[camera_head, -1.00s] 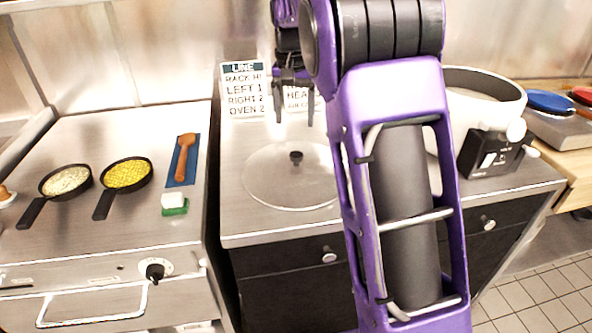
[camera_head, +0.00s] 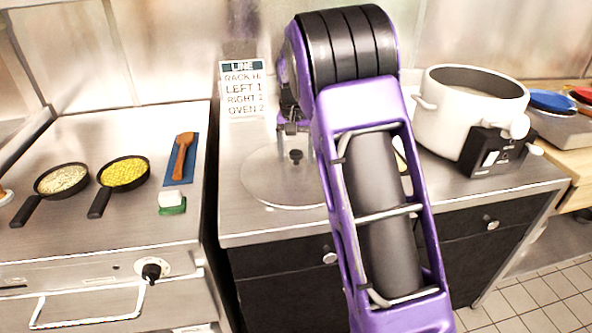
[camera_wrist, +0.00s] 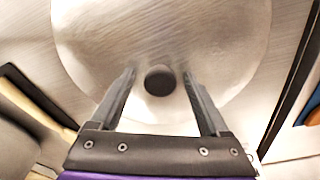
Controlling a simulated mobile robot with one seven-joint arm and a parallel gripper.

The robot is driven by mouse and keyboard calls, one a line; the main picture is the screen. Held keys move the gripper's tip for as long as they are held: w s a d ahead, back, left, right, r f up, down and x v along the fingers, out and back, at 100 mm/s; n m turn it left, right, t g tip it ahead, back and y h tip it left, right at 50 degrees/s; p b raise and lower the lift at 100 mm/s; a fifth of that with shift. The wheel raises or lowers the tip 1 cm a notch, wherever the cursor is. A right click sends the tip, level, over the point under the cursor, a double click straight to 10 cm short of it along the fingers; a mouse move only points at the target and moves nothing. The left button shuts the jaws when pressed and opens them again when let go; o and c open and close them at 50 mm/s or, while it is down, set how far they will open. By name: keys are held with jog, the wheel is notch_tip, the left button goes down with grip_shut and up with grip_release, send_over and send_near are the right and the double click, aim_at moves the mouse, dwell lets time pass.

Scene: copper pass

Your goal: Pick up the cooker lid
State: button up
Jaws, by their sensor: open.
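The cooker lid (camera_head: 262,188) is a round, flat, pale disc with a dark knob at its centre. It lies on the steel counter, left of the white cooker (camera_head: 466,112). My gripper (camera_head: 294,128) is just above the knob in the head view, and my arm hides the lid's right part. In the wrist view the lid (camera_wrist: 215,40) fills the middle, and its dark knob (camera_wrist: 159,80) sits between the two spread fingers of my gripper (camera_wrist: 160,88). The fingers are open, and I see a gap on each side of the knob.
A sign (camera_head: 241,90) stands behind the lid. On the left griddle are two small pans (camera_head: 123,172), a wooden-handled tool on a blue mat (camera_head: 182,160) and a green-and-white sponge (camera_head: 172,202). The counter in front of the lid is clear.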

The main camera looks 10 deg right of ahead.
grip_shut()
dwell(0.4)
